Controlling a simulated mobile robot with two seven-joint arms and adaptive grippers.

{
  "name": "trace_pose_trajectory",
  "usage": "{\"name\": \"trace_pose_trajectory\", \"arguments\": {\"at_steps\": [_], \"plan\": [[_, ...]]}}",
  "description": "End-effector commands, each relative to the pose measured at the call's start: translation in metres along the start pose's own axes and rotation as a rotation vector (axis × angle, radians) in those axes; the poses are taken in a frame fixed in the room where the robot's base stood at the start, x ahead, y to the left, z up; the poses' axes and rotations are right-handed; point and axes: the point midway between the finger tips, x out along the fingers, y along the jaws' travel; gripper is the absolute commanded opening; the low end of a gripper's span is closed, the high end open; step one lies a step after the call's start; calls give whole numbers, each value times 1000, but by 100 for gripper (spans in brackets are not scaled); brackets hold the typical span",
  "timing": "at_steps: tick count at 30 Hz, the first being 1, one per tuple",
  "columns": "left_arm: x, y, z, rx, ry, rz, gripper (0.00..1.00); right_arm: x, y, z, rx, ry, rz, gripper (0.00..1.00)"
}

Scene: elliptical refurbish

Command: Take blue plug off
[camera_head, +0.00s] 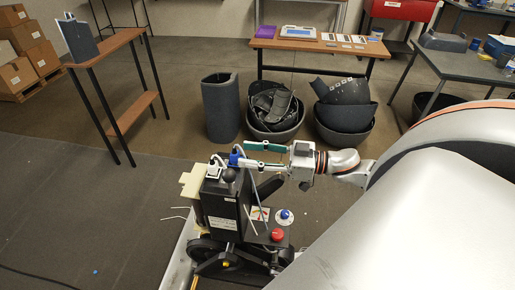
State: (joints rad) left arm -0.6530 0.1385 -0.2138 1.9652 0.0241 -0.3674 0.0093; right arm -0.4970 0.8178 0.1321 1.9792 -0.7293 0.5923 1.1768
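The blue plug (234,158) sits at the top of a black machine (221,205), beside a white plug (214,170). My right gripper (241,155) comes in from the right, with its two green and grey fingers apart and pointing left. Its fingertips are right at the blue plug; whether they press on it or only stand around it is too small to tell. A white cable hangs down below the plug. My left gripper is not in view.
The machine also bears a red knob (277,235) and a blue-and-white button (284,216). Dark bins (346,117) with scrap stand behind it. A wooden table (320,46) is at the back, a narrow wooden stand (107,46) at the left. Floor at left is mostly clear.

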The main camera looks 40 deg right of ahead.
Motion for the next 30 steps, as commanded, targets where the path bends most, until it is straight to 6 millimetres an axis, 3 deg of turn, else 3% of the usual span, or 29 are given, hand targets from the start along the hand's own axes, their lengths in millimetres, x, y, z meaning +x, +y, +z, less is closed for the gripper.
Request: {"name": "trace_pose_trajectory", "arguments": {"at_steps": [9,22,23,27,30], "plan": [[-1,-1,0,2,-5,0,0,39,1,-1,-1,2,2,39],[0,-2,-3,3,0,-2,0,47,0,0,0,0,2,39],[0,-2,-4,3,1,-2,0,47,0,0,0,0,2,36],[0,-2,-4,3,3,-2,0,47,0,0,0,0,2,0],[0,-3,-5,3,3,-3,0,47,0,0,0,0,2,0]]}}
